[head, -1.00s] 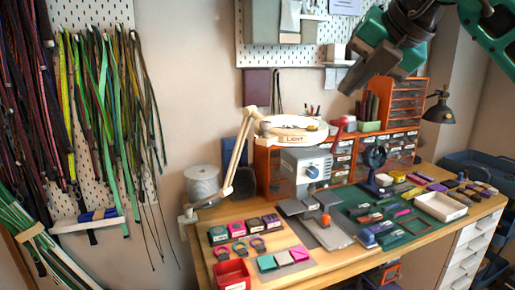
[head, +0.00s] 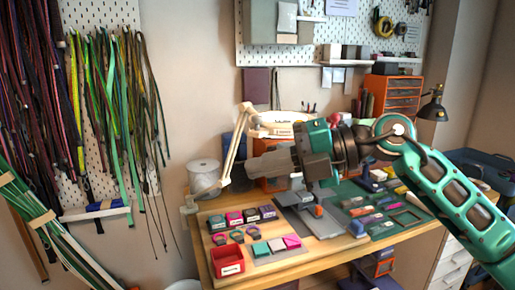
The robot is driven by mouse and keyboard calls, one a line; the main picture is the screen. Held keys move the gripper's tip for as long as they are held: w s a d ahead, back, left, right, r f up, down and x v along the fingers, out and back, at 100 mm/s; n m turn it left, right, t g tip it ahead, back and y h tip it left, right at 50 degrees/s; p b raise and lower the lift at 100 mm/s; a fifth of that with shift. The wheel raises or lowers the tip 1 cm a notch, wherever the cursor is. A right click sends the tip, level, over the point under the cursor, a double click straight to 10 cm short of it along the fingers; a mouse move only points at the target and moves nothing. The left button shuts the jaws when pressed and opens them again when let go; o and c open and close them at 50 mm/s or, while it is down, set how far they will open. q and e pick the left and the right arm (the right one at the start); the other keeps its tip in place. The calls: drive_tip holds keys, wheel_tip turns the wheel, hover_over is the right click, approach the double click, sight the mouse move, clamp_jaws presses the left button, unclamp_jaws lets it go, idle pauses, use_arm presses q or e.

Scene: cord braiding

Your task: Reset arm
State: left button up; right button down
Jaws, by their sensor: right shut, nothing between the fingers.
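My right arm comes in from the right edge and reaches leftward across the view. My right gripper (head: 246,170) is shut with nothing in it. It points left, in the air in front of the workbench (head: 262,276), and hides the middle of the bench's back part. My left gripper is not in view.
A lamp arm (head: 231,150) with a round head stands at the bench's back left, close to my right gripper in the picture. A red bin (head: 227,262), small colored blocks and a green mat (head: 408,222) lie on the bench. Cords (head: 110,110) hang at left.

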drive_tip(key=d+f+m+t+h+p, duration=0.1)
drive_tip(key=d+f+m+t+h, duration=0.3)
drive_tip(key=f+m+t, duration=0.7)
drive_tip(key=d+f+m+t+h, duration=0.1)
drive_tip(key=d+f+m+t, duration=0.65)
drive_tip(key=m, duration=0.75)
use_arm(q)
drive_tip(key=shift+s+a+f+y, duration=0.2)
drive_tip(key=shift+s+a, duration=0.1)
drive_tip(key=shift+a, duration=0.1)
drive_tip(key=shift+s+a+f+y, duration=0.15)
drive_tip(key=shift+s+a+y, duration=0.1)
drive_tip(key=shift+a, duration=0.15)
use_arm(e)
drive_tip(key=s+d+f+m+g+h, duration=0.2)
drive_tip(key=s+f+m+g+h, duration=0.1)
drive_tip(key=s+f, duration=0.6)
drive_tip(key=s+d+f+m+g+h, duration=0.3)
drive_tip(key=s+f+g, duration=0.3)
drive_tip(key=f, duration=0.9)
drive_tip(key=s+m+h, duration=0.1)
drive_tip(key=s, duration=0.1)
drive_tip(key=shift+s+f+h, duration=0.2)
drive_tip(key=shift+s+h, duration=0.2)
